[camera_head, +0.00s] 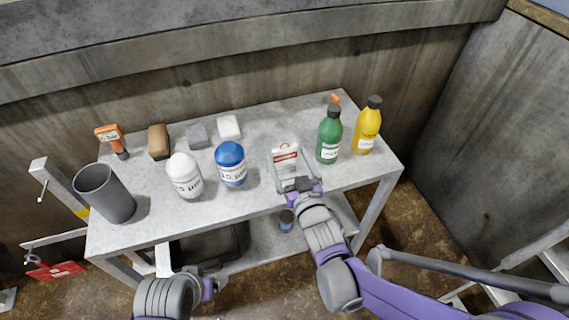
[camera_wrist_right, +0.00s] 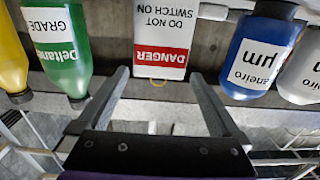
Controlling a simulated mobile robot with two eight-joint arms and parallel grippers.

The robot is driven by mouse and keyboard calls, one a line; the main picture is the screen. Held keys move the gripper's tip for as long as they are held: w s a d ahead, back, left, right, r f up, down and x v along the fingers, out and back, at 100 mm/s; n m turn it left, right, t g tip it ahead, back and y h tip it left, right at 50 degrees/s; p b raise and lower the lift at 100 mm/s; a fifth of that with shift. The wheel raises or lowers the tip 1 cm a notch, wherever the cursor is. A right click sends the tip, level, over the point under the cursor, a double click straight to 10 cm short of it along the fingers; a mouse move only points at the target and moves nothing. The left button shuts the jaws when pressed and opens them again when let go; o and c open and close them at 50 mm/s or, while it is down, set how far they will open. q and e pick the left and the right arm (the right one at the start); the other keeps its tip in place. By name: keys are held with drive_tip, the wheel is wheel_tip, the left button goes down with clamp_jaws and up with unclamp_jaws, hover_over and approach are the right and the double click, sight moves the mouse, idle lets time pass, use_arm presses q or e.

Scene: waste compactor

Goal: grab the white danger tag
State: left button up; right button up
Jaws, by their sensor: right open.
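In the right wrist view the tag (camera_wrist_right: 163,30) appears upside down, just beyond and between my right gripper's fingers. My right gripper (camera_wrist_right: 160,75) is open, with nothing between its fingers; in the head view it (camera_head: 289,168) reaches over the table's front edge at the tag. My left gripper (camera_head: 212,287) is low in front of the table; its fingers are not clear.
On the left are a blue bottle (camera_head: 231,166), a white bottle (camera_head: 185,176) and a grey cup (camera_head: 106,194). Small blocks and an orange tool (camera_head: 110,135) lie behind. The table (camera_head: 255,194) has a lower shelf.

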sight(285, 151)
drive_tip(key=x, duration=0.4)
drive_tip(key=shift+r, duration=0.15)
drive_tip(key=c, duration=1.5)
